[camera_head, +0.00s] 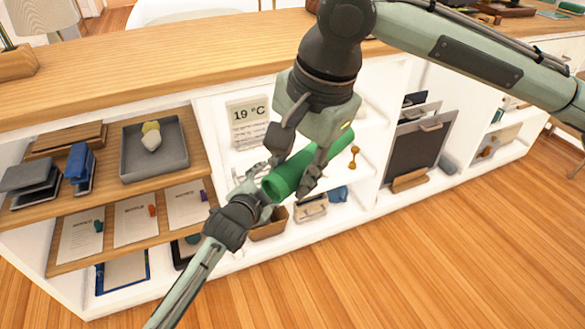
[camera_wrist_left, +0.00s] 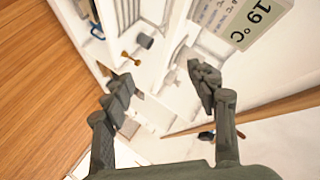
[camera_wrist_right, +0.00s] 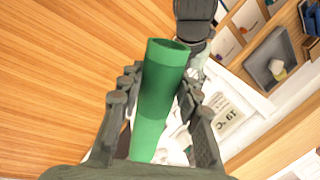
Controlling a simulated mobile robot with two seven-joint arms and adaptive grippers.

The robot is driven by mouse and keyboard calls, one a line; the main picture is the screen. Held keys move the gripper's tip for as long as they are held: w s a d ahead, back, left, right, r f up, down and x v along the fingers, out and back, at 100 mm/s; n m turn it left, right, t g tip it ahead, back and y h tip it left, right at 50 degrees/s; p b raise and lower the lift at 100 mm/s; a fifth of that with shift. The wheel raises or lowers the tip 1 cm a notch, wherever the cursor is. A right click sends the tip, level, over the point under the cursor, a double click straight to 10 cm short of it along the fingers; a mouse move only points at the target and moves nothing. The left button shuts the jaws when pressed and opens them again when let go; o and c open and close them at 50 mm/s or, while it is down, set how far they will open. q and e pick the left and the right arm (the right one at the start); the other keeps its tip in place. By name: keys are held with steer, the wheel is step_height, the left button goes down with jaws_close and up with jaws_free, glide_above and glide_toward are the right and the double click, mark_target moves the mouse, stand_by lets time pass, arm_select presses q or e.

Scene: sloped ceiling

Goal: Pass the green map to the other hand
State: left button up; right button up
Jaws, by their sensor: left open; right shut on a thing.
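The green map (camera_head: 335,144) is a rolled green tube, held slanting in front of the white shelves. My right gripper (camera_head: 294,166) comes from above and is shut around the tube's middle. In the right wrist view the tube (camera_wrist_right: 160,95) lies between the fingers, its hollow end pointing away from the palm. My left gripper (camera_head: 257,181) is open beside the tube's lower left end; I cannot tell if it touches. In the left wrist view its fingers (camera_wrist_left: 162,85) are spread with nothing visible between them. Part of my left gripper also shows behind the tube's end in the right wrist view.
A wooden counter (camera_head: 150,72) runs above the shelves. A grey tray (camera_head: 180,163) with stones and several papers sit on shelves at left. A temperature sign (camera_head: 250,122) stands behind my grippers. A brown box (camera_head: 270,228) is below. The wooden floor (camera_head: 420,270) in front is clear.

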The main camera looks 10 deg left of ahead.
arm_select(q)
steer(key=s+a+f+n+g+y, duration=0.1)
steer(key=s+a+f+n+g, duration=0.2)
steer(key=s+f, duration=0.3)
steer(key=s+a+f+n+g+y, duration=0.1)
steer(key=s+a+f+n+g, duration=0.2)
steer(key=s, duration=1.1)
steer(key=s+a+f+n+g+y, duration=0.1)
steer(key=s+a+f+n+g, duration=0.3)
steer(key=s+a+f, duration=0.3)
steer(key=s+f, duration=0.3)
steer(key=shift+s, duration=0.25)
